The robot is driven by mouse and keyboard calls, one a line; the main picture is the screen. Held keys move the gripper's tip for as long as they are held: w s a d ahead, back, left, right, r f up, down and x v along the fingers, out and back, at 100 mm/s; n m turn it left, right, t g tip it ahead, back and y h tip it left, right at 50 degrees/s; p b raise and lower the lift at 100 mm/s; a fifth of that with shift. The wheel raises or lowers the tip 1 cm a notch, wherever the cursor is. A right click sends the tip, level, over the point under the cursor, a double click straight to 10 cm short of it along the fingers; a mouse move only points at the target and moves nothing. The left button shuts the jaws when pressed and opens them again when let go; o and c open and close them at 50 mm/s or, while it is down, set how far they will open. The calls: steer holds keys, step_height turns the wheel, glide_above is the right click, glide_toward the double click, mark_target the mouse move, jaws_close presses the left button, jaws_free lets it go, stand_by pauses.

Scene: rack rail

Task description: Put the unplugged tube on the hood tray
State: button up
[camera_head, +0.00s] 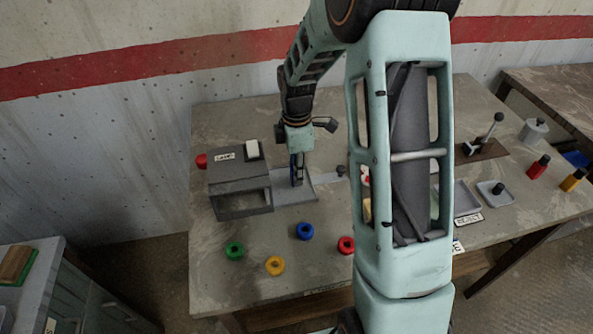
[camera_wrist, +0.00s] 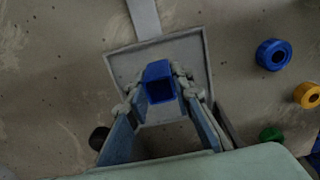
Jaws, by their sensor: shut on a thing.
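My gripper (camera_head: 297,168) points down over the grey hood tray (camera_head: 311,186), which sits at the right side of the grey hood box (camera_head: 240,184). In the wrist view, my gripper (camera_wrist: 158,92) is shut on a blue tube (camera_wrist: 158,72) with a dark open top. The tube is between the two fingers, over the inside of the tray (camera_wrist: 123,64). I cannot tell whether its bottom touches the tray floor, because the fingers hide it in the head view.
Green (camera_head: 234,251), yellow (camera_head: 274,265), blue (camera_head: 305,231) and red (camera_head: 346,245) rings lie in front of the hood. A pale strip runs right from the tray. A red bottle (camera_head: 539,167) and small trays (camera_head: 495,193) stand at the right. My arm hides the table's middle.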

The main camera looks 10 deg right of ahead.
steer(key=shift+f, duration=0.25)
steer(key=o, duration=1)
steer(key=shift+r, duration=0.1)
step_height(320, 180, up, 8)
steer(key=p, duration=0.5)
stand_by(0.4)
